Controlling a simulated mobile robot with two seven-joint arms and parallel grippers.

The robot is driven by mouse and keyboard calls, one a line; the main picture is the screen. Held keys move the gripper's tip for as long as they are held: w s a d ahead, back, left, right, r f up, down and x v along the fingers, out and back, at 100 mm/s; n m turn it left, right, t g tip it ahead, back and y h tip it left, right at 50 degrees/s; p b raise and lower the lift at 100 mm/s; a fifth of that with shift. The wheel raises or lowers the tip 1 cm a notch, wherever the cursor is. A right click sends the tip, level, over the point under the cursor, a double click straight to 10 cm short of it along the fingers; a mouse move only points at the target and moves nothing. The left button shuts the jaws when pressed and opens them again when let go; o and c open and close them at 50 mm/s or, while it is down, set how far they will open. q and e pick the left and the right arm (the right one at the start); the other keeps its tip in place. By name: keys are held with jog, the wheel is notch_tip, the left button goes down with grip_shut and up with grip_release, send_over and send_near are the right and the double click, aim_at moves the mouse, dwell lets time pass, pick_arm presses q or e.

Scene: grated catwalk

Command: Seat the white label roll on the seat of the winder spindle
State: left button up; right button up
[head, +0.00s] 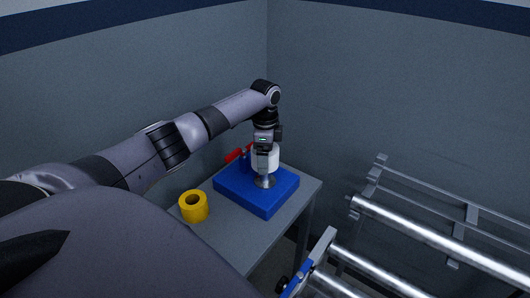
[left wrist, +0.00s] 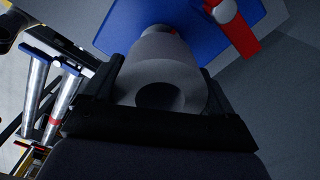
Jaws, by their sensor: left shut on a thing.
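My left gripper (head: 265,150) points down and is shut on the white label roll (head: 267,161), above the blue winder base (head: 258,206). The metal spindle seat (head: 265,182) shows just below the roll. I cannot tell whether the roll is around the spindle or touching its seat. In the left wrist view, the roll (left wrist: 172,66) looks grey and upright between the fingers, its dark hole facing the camera. The blue base (left wrist: 120,20) lies beyond it, and the seat is mostly hidden there. My right gripper is not in view.
A yellow roll (head: 186,211) stands on the grey table (head: 236,233) left of the base. Metal rollers (head: 420,232) stand at the right. Grey walls close the back.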

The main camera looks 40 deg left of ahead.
pick_arm(q)
jog(key=shift+p, duration=0.85)
dwell(1.1)
jog(key=shift+f, duration=0.3)
dwell(0.3)
jog(key=shift+f+b, duration=1.85)
jog(key=shift+f, duration=0.95)
jog(key=o, duration=0.9)
jog(key=shift+o, duration=0.2)
